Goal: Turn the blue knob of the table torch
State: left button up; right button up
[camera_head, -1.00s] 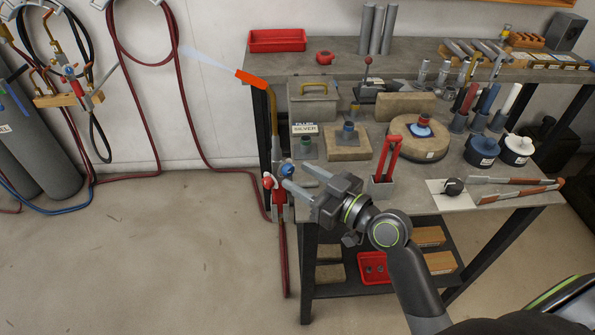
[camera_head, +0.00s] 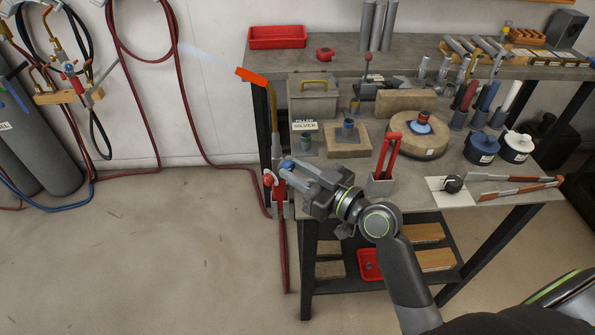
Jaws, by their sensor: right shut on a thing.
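The table torch (camera_head: 275,140) stands upright at the left front corner of the bench. Its orange nozzle (camera_head: 252,77) points up and left, with a pale blue flame (camera_head: 208,56) coming from it. The blue knob (camera_head: 287,165) is low on the torch, partly hidden by the fingers. A red knob (camera_head: 269,179) sits just left of and below it. My right gripper (camera_head: 288,168) comes from the right, with its fingertips closed on the blue knob. My left gripper is not in view.
A grey holder with red-handled pliers (camera_head: 388,155) stands close to my right gripper. Blocks, copper-topped fittings and a round brick (camera_head: 418,140) fill the bench behind. Red hoses (camera_head: 283,240) hang at the bench's left edge.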

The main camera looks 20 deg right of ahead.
jog(key=m+p, duration=0.1)
jog(key=m, duration=0.4)
jog(key=shift+m+t, duration=0.3)
jog(key=shift+m, duration=0.1)
jog(key=m+p, duration=0.2)
jog(key=m, duration=0.4)
jog(key=shift+m, duration=0.3)
jog(key=o, duration=1)
jog(key=shift+s, duration=0.1)
